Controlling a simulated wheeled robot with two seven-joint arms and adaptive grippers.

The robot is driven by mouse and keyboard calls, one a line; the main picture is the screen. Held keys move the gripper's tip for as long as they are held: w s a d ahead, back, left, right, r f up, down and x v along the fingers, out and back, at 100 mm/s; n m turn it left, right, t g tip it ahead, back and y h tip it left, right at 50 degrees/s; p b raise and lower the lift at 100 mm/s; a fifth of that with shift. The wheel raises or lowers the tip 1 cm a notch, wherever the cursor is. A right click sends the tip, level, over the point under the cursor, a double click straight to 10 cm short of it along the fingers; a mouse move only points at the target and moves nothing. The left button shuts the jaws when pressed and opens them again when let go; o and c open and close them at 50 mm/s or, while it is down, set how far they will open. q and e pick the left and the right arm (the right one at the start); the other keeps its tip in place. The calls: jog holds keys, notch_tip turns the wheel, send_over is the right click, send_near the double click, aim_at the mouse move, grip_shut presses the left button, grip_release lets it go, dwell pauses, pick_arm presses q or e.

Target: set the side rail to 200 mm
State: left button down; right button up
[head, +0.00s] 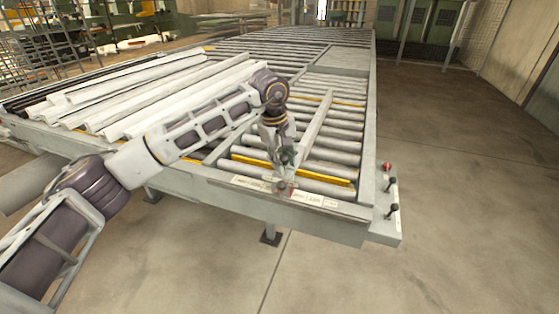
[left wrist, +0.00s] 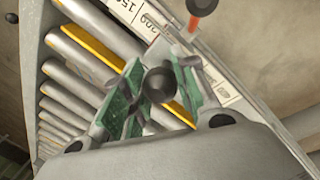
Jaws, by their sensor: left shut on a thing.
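The side rail (head: 316,122) is a long grey bar lying lengthwise over the rollers at the near right part of the bench. My left gripper (head: 287,157) is at its near end, low over the front edge. In the left wrist view my gripper (left wrist: 156,88), with green finger pads, is shut around a round black knob (left wrist: 159,84). A white scale strip (head: 310,198) runs along the front edge. Its marks 150 and 200 show in the left wrist view (left wrist: 140,15). An orange-red part with a black cap (left wrist: 202,6) stands beside the strip. The exact rail reading is not clear.
Several pale profiles (head: 150,88) lie on the rollers at left, behind my left arm. Yellow strips (head: 325,175) lie between near rollers. A red button (head: 387,166) and two black levers (head: 391,210) sit at the right corner. The floor at right is clear.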

pick_arm(q)
jog(key=c, duration=1.1)
grip_release()
jog(key=shift+s+a+r, duration=0.25)
jog(key=shift+a+r, duration=0.05)
jog(key=shift+r, duration=1.65)
jog(key=shift+s+a+r, duration=0.2)
jog(key=shift+a+r, duration=0.1)
jog(key=shift+r, duration=1.7)
jog(key=shift+s+a+r, duration=0.25)
jog(key=shift+a+r, duration=0.05)
jog(key=shift+r, duration=1.65)
